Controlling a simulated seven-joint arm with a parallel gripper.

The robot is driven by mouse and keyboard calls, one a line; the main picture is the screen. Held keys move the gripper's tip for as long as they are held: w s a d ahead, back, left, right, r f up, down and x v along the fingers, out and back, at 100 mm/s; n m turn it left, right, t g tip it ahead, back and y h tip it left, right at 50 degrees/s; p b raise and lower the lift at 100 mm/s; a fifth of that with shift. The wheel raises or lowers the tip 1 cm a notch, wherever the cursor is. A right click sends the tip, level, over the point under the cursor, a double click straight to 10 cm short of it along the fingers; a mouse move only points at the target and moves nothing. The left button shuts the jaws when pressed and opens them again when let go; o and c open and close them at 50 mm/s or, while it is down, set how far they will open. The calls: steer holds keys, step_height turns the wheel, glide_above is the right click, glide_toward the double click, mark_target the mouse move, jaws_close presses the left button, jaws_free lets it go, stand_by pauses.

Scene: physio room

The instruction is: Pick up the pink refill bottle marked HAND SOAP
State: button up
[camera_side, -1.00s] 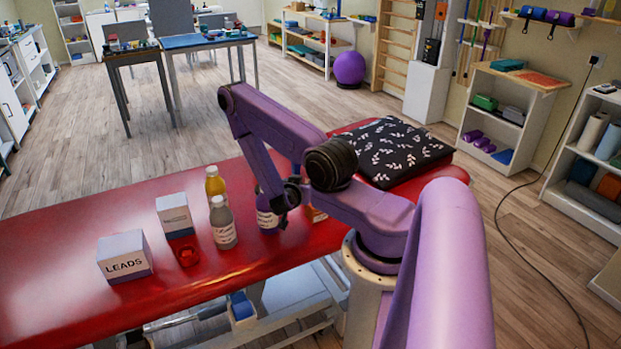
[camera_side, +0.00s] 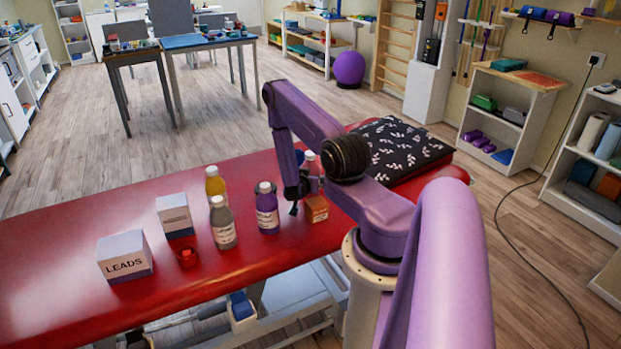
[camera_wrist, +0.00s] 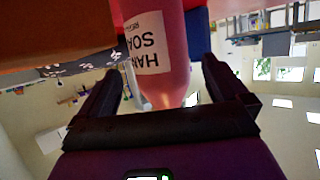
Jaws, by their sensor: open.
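The pink refill bottle (camera_wrist: 172,75) fills the upper middle of the wrist view. Its white label shows part of HAND SOAP upside down. It lies between and just beyond the two open fingers of my gripper (camera_wrist: 168,85), and I see no finger closed on it. In the side view the pink bottle (camera_side: 312,166) stands on the red couch, mostly hidden behind my gripper (camera_side: 297,203) and an orange box. My gripper is low over the couch, just left of that box.
The orange box (camera_side: 316,209) stands close in front of the bottle. A purple bottle (camera_side: 267,210), a grey bottle (camera_side: 223,225) and a yellow bottle (camera_side: 214,182) stand to the left. Further left are a LEADS box (camera_side: 125,257) and a red item (camera_side: 187,256). A patterned cushion (camera_side: 405,150) lies behind right.

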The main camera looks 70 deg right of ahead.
steer(key=x, duration=0.4)
steer(key=shift+d+f, duration=0.3)
steer(key=shift+c, duration=0.3)
steer(key=c, duration=1.4)
steer(key=shift+r, duration=0.2)
